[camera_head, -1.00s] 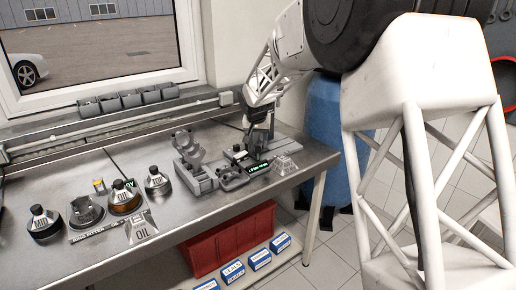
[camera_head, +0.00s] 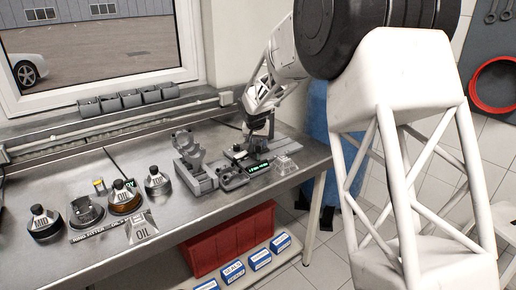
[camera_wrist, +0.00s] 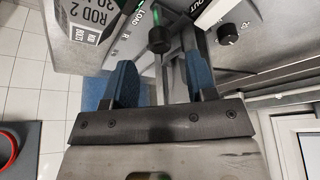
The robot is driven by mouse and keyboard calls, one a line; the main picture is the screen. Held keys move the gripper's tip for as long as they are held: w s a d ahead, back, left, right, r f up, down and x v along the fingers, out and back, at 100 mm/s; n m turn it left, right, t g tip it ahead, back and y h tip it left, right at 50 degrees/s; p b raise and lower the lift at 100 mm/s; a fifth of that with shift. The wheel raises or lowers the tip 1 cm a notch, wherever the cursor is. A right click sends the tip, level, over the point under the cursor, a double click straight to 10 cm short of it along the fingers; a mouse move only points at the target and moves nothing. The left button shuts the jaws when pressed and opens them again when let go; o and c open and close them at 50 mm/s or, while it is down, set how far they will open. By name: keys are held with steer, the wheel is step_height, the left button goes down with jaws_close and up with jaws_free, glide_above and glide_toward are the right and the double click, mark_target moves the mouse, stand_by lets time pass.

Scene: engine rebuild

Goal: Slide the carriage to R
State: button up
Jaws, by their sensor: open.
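The slide fixture (camera_head: 245,160) stands on the right part of the steel bench, with a small green-lit display (camera_head: 258,168) at its front. In the wrist view a round black knob (camera_wrist: 158,40) sits over a slotted rail (camera_wrist: 178,62); it looks like the carriage's handle, but the carriage body is hard to make out. Labels reading LOAD, R and OUT show around it. My gripper (camera_wrist: 160,62) is open, its two blue fingers apart. The knob appears between and just beyond the fingertips, with gaps on both sides; contact is not visible. In the head view my gripper (camera_head: 258,136) is above the fixture.
A box labelled ROD 2 (camera_wrist: 88,18) lies left of the knob, and a black dial (camera_wrist: 228,34) is to the right. A grey bracket stand (camera_head: 193,165) is left of the fixture, a clear block (camera_head: 286,164) right.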

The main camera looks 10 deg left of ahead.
mark_target(258, 147)
steer(key=shift+x, duration=2.3)
jaws_close()
